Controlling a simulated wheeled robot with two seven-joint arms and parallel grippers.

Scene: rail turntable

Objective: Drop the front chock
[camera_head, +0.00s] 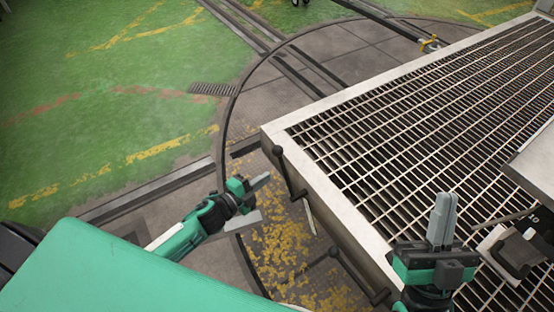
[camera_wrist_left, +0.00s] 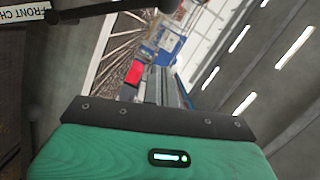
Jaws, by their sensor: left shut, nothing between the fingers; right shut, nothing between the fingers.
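A black lever (camera_head: 283,168) with a knobbed end stands out from the near corner of the grated deck's side. A second black lever (camera_head: 358,277) is lower right on the same side. A white label plate (camera_head: 309,214) sits between them, edge-on. My right gripper (camera_head: 443,216) is shut and empty, pointing up over the deck.
The grated deck (camera_head: 345,203) with its pale rim fills the right side. The round turntable floor (camera_head: 285,95) has rails and worn yellow paint. A yellow fitting (camera_head: 428,44) sits at the deck's far edge. Green floor (camera_head: 110,100) at left is open.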

